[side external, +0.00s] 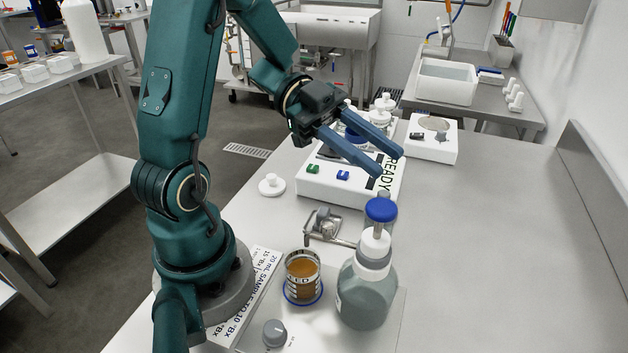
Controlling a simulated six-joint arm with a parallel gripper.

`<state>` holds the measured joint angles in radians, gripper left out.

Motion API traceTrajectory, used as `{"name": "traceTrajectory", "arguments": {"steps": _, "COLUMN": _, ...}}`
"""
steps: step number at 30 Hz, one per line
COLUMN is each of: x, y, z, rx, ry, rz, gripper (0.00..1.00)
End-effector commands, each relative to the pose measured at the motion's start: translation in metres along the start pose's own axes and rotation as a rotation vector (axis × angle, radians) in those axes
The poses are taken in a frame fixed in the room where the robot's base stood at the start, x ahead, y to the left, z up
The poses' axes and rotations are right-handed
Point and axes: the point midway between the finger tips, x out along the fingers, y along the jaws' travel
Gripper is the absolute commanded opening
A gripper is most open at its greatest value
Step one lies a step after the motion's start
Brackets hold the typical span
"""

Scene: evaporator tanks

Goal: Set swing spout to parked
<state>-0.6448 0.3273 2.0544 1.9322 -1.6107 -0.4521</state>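A small grey metal fitting with a thin arm (329,228), which looks like the swing spout, stands on the steel table in the side external view. Its thin arm points right, toward the grey bottle (365,295), which hides its far end. I cannot read any parked mark. My gripper (389,163) has two long blue fingers, spread apart with nothing between them. It hangs above and beyond the fitting, over the white instrument box (345,190), apart from the spout.
A beaker of amber liquid (303,277) stands on a blue ring left of the bottle. A grey knob (275,333) sits in front. A white lid (271,185) lies left of the box. The table's right side is clear.

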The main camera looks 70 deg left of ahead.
Motion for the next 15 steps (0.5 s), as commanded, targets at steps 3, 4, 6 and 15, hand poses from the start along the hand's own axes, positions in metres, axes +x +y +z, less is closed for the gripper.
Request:
{"name": "traceTrajectory", "arguments": {"steps": 3, "x": -0.013, "y": 0.029, "z": -0.009, "rx": -0.089, "ry": 0.101, "rz": 0.129, "gripper": 0.34}}
{"name": "traceTrajectory", "arguments": {"steps": 4, "x": -0.017, "y": 0.035, "z": -0.012, "rx": -0.110, "ry": 0.125, "rz": 0.159, "gripper": 0.34}}
{"name": "traceTrajectory", "arguments": {"steps": 6, "x": -0.027, "y": 0.049, "z": -0.019, "rx": -0.160, "ry": 0.181, "rz": 0.226, "gripper": 0.34}}
{"name": "traceTrajectory", "arguments": {"steps": 15, "x": -0.035, "y": 0.075, "z": 0.003, "rx": -0.239, "ry": 0.267, "rz": 0.321, "gripper": 0.34}}
